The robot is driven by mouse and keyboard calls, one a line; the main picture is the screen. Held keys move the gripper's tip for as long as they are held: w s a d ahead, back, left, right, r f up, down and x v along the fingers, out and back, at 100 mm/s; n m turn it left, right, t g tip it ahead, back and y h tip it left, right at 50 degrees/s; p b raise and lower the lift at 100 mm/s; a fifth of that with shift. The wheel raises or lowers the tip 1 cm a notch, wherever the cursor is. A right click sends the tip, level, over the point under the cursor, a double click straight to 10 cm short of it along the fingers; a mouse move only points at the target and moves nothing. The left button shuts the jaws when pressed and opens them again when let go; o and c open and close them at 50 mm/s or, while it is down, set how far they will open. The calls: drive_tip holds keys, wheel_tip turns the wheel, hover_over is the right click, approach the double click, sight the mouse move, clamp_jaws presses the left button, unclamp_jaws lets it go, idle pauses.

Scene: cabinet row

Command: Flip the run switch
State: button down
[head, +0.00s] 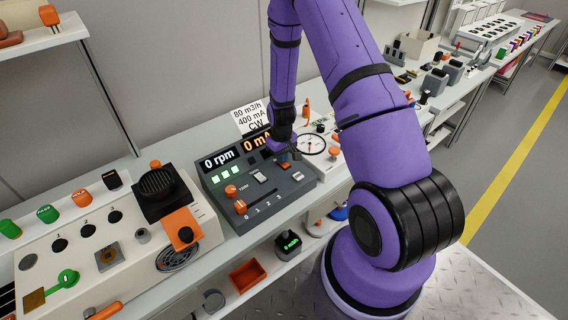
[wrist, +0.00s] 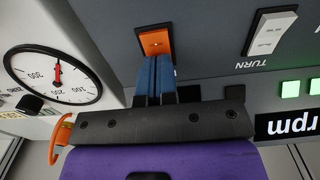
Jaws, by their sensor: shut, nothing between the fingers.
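The grey control panel (head: 262,200) carries an orange switch plate (wrist: 155,42) with a small dark and pale centre, seen in the wrist view. I cannot read a run label on it. A white rocker switch (wrist: 270,33) marked TURN sits to its right; it also shows in the head view (head: 259,177). My gripper (wrist: 156,60) is shut and empty, its blue fingertips at the lower edge of the orange plate. I cannot tell whether they touch it.
A round dial gauge (wrist: 55,76) stands left of the fingers in the wrist view. Orange knobs (head: 240,206) sit on the panel's left; a beige box (head: 75,262) stands beside it.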

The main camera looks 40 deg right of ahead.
drive_tip(key=shift+r, duration=3.5)
drive_tip(key=s+a+r+t, duration=0.1)
drive_tip(key=s+a+r, duration=0.1)
drive_tip(key=r, duration=0.7)
drive_tip(key=s+a+r+t, duration=0.1)
drive_tip(key=s+a+r, duration=0.15)
drive_tip(key=r, duration=0.65)
drive_tip(key=s+a+r+t, duration=0.1)
drive_tip(key=s+a+r, duration=0.15)
drive_tip(key=r, duration=0.65)
drive_tip(key=s+a+r+t, duration=0.1)
drive_tip(key=s+a+r, duration=0.2)
drive_tip(key=s+r, duration=0.3)
drive_tip(key=s+a+r+t, duration=0.1)
drive_tip(key=s+a+r, duration=0.2)
drive_tip(key=s+r, duration=0.4)
drive_tip(key=s, duration=0.6)
drive_tip(key=shift+s+r, duration=0.2)
drive_tip(key=shift+s, duration=0.1)
